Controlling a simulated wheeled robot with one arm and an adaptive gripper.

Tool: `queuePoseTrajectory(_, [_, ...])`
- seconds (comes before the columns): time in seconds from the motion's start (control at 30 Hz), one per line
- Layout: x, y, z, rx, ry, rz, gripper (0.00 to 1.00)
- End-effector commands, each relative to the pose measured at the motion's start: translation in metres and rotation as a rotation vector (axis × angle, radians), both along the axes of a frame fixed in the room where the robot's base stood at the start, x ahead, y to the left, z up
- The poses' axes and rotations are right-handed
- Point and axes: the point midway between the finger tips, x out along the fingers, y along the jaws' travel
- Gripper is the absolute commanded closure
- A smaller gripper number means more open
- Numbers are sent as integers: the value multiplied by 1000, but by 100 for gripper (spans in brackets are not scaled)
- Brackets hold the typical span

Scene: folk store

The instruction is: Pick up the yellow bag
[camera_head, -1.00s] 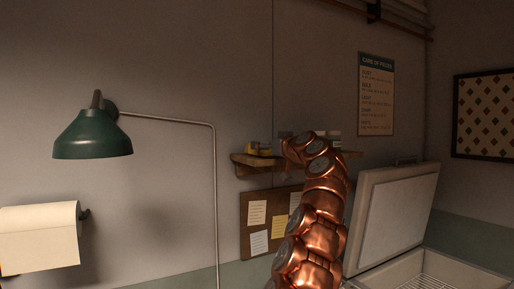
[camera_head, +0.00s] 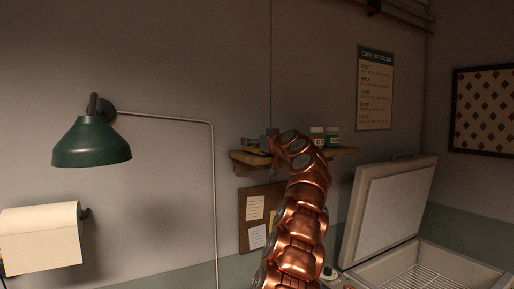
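A wooden wall shelf (camera_head: 343,151) is in the middle of the view, partly behind my copper arm. A small yellowish thing (camera_head: 250,149) sits near its left end, close to the tip of my arm. It is too small and dark to tell whether it is the yellow bag. My arm rises from the bottom and bends left at the shelf. My gripper is at its far end, and its fingers cannot be made out.
Small jars (camera_head: 332,137) stand on the shelf right of my arm. A cork board (camera_head: 246,191) with notes hangs below. An open white chest (camera_head: 388,212) is at right. A green lamp (camera_head: 91,142) and a paper roll (camera_head: 40,238) are at left.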

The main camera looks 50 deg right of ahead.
Motion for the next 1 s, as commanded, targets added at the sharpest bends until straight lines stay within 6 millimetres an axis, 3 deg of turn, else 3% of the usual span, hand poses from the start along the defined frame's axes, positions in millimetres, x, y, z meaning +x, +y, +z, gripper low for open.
queuePoseTrajectory(0.07, [0, 0, 0, 0, 0, 0, 19])
queuePoseTrajectory(0.5, [0, 0, 0, 0, 0, 0, 65])
queuePoseTrajectory(1.0, [-2, -1, 5, -2, 0, -3, 66])
